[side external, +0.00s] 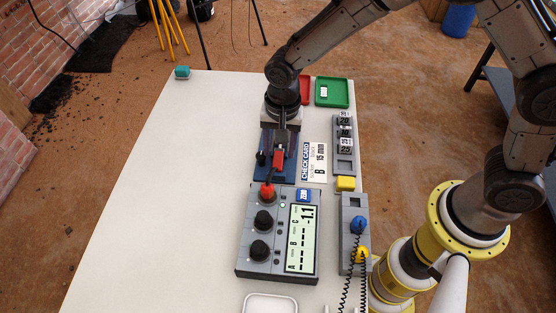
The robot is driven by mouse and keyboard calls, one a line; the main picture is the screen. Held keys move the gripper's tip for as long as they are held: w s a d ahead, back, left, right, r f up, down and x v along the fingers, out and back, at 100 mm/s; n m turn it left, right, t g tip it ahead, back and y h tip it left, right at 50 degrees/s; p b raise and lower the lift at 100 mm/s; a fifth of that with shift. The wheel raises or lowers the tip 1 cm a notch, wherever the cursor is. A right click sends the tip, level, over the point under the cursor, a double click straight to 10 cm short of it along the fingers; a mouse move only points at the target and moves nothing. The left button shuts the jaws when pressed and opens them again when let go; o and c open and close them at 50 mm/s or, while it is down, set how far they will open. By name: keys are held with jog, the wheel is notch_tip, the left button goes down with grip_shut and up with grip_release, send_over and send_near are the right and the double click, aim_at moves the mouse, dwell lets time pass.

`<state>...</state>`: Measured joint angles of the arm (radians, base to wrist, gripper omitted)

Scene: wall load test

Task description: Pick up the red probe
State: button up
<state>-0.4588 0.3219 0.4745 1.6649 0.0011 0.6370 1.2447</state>
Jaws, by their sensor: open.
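My gripper (281,146) points down over a dark blue fixture (265,174) near the middle of the table. A small upright red piece (278,160), which looks like the red probe, shows right at the fingertips. I cannot tell whether it stands between the fingers or just in front of them. A second red, rounded piece (267,190) sits at the top left of the grey meter (279,268); a dark line seems to run between the two red pieces. The fingers are small and partly hidden, with no clear grip on anything.
A grey holder (349,204) carries a blue probe (358,224) and a yellow probe (362,256) with coiled cables. A check card (314,162), weight rack (344,160), yellow block (345,184) and green tray (346,93) lie right.

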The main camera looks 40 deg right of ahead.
jog(key=shift+s+d+f+g, duration=0.3)
jog(key=shift+s+d+g, duration=0.15)
jog(key=shift+s, duration=0.3)
jog(key=shift+r, duration=0.1)
jog(key=shift+w, duration=0.1)
jog(key=shift+a+r, duration=0.15)
jog(key=shift+c, duration=0.8)
